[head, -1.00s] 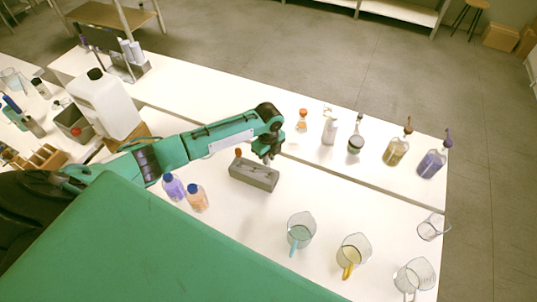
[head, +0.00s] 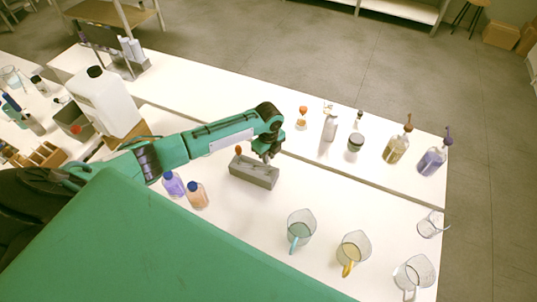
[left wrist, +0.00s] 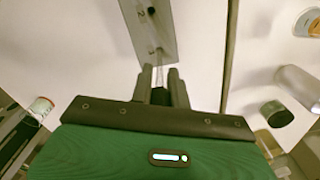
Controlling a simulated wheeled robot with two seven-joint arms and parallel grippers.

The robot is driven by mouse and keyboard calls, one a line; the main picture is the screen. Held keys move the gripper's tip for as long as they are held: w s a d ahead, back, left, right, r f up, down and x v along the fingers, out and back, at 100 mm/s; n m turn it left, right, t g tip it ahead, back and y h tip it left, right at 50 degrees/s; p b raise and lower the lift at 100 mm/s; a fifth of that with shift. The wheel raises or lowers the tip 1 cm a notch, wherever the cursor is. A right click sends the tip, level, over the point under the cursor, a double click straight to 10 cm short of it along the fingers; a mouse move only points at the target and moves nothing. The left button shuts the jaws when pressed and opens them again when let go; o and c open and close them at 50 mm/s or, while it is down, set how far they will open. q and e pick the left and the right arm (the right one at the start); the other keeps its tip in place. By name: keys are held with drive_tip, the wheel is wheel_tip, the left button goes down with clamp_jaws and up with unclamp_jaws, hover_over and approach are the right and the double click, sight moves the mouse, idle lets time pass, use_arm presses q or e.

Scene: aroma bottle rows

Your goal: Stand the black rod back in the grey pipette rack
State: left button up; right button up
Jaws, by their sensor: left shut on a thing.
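The grey pipette rack (head: 253,174) sits on the white table in the head view, with a brown-topped pipette (head: 238,150) standing at its left end. My left gripper (head: 267,156) is over the rack's right part, pointing down. In the left wrist view the gripper (left wrist: 160,84) is shut on the black rod (left wrist: 160,96); a thin pale piece runs from between the fingers towards the rack (left wrist: 143,14) and its dark holes. Whether the lower end is inside a hole cannot be told. My right gripper is not in view.
A purple-liquid bottle (head: 173,185) and an orange one (head: 197,196) stand left of the rack. Beakers (head: 301,229) stand in front to the right. Several bottles, including a white one (head: 329,127), stand on the table behind. The table right of the rack is clear.

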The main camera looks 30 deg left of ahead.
use_arm(q)
drive_tip(key=shift+f, duration=0.15)
drive_tip(key=shift+f+b, duration=0.55)
drive_tip(key=shift+f, duration=0.2)
drive_tip(key=shift+f+b, duration=0.35)
drive_tip(key=shift+f, duration=0.3)
drive_tip(key=shift+f, duration=0.2)
drive_tip(key=shift+f+b, duration=0.6)
drive_tip(key=shift+f, duration=0.15)
drive_tip(key=shift+f, duration=0.15)
drive_tip(key=o, duration=0.9)
